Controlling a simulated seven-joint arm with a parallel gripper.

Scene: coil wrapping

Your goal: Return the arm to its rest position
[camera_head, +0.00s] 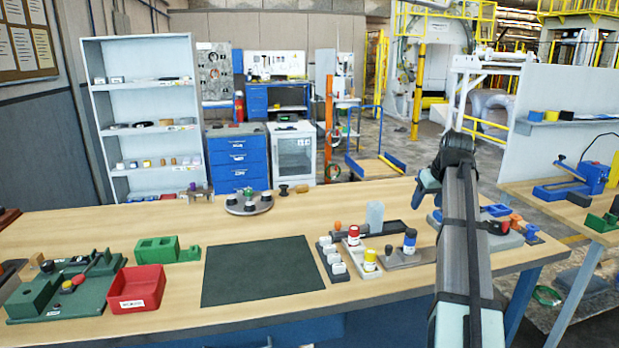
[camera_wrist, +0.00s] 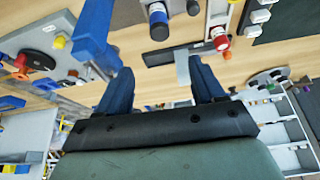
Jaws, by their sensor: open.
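My gripper (camera_wrist: 163,88) shows in the wrist view with its two blue fingers spread apart and nothing between them. In the head view my arm rises over the right part of the wooden table (camera_head: 330,190), and my gripper (camera_head: 428,188) is at its upper end, to the left of the arm, partly hidden by it. The gripper is above the table's right part and appears to touch nothing. The wrist view looks at the bench upside down, with bottles (camera_wrist: 158,20) and a grey upright block (camera_wrist: 182,66) beyond the fingers.
A dark mat (camera_head: 262,270), a red bin (camera_head: 136,289) and a green fixture (camera_head: 65,292) are on the left. Several small bottles (camera_head: 370,260) stand right of the mat. A round grey stand (camera_head: 249,205) is at the back. The table's back middle is mostly clear.

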